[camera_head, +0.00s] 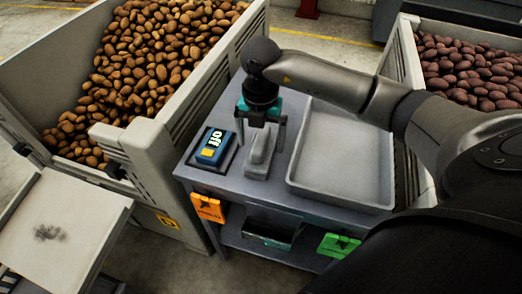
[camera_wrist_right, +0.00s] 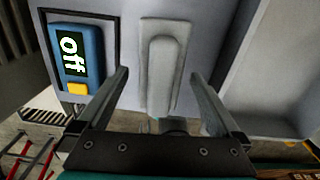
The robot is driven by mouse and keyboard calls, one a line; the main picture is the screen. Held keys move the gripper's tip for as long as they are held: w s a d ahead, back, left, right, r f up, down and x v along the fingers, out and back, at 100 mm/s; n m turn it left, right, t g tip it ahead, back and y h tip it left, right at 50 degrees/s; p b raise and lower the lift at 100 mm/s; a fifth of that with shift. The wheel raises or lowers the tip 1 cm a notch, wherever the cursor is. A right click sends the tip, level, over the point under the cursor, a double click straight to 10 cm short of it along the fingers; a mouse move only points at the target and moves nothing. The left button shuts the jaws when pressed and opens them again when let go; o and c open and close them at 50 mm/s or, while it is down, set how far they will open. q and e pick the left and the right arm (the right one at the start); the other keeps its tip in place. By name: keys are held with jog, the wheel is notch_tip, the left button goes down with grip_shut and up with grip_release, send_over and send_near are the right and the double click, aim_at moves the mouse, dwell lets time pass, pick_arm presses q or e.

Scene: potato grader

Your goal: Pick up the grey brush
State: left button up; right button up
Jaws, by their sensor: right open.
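The grey brush (camera_head: 259,160) sits on the grey metal table between the scale-like display and the tray. It also shows in the right wrist view (camera_wrist_right: 163,60), as a pale grey block with a raised, rounded handle. My right gripper (camera_head: 261,140) points down over the brush in the head view. Its fingers are open, one on each side of the brush. In the right wrist view the open fingers (camera_wrist_right: 158,76) show gaps on both sides of the brush, with no clear contact. My left gripper is not in view.
A blue device (camera_head: 213,146) reading "off" lies left of the brush. A shallow grey tray (camera_head: 340,198) is close on the right. A crate of brown potatoes (camera_head: 165,137) stands left, and a crate of reddish potatoes (camera_head: 408,50) stands right. Orange and green tags hang at the table front.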

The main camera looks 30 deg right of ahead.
notch_tip(320, 180, down, 4)
jog(key=shift+s+r+b, duration=0.1)
jog(key=shift+r+b, duration=0.05)
jog(key=shift+b, duration=0.2)
jog(key=shift+r, duration=0.1)
jog(key=c, duration=1.5)
